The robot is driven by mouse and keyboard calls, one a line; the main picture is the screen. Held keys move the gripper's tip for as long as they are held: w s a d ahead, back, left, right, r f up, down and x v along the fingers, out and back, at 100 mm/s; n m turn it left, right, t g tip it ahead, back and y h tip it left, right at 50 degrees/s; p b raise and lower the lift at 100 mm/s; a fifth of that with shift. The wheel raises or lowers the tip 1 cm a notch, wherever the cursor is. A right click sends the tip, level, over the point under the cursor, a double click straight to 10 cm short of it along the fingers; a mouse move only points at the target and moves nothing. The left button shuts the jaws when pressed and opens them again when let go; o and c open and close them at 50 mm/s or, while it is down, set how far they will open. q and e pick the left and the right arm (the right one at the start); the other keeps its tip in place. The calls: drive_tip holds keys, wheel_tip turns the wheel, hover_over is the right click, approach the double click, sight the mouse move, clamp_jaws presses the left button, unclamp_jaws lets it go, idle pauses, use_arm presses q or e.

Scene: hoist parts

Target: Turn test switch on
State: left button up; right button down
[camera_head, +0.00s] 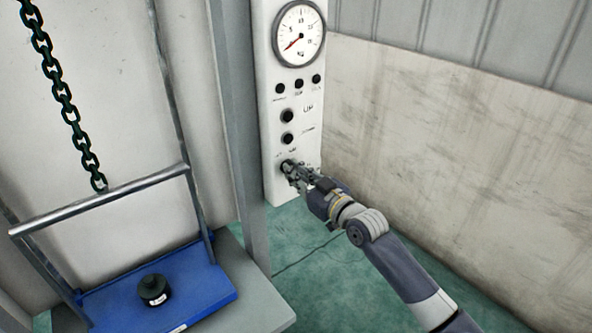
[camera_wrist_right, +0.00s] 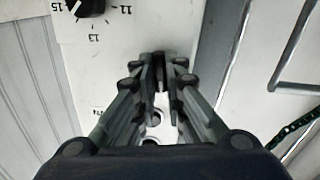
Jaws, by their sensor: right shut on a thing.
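The white control panel (camera_head: 269,130) stands upright at the upper middle of the head view. The test switch, low on its front, is mostly hidden behind my fingers. My right gripper (camera_head: 291,170) reaches it from the lower right and is shut on it. In the right wrist view the same gripper (camera_wrist_right: 166,72) points at the white panel face (camera_wrist_right: 125,50), with its fingertips close together around something dark. Whether the switch is turned cannot be seen. My left gripper is in neither view.
A round gauge (camera_head: 299,34) with a red needle and several black buttons (camera_head: 288,116) sit above my gripper. A grey post (camera_head: 237,110) stands left of the panel. A blue platform (camera_head: 205,283) holds a black weight (camera_head: 154,290) under a chain (camera_head: 62,90). A wall (camera_head: 450,130) closes the right.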

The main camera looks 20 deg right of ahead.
drive_tip(key=shift+m+p, duration=1)
drive_tip(key=shift+m, duration=2.8)
drive_tip(key=c, duration=1.7)
unclamp_jaws()
drive_tip(key=shift+o, duration=0.2)
drive_tip(key=v, duration=1.2)
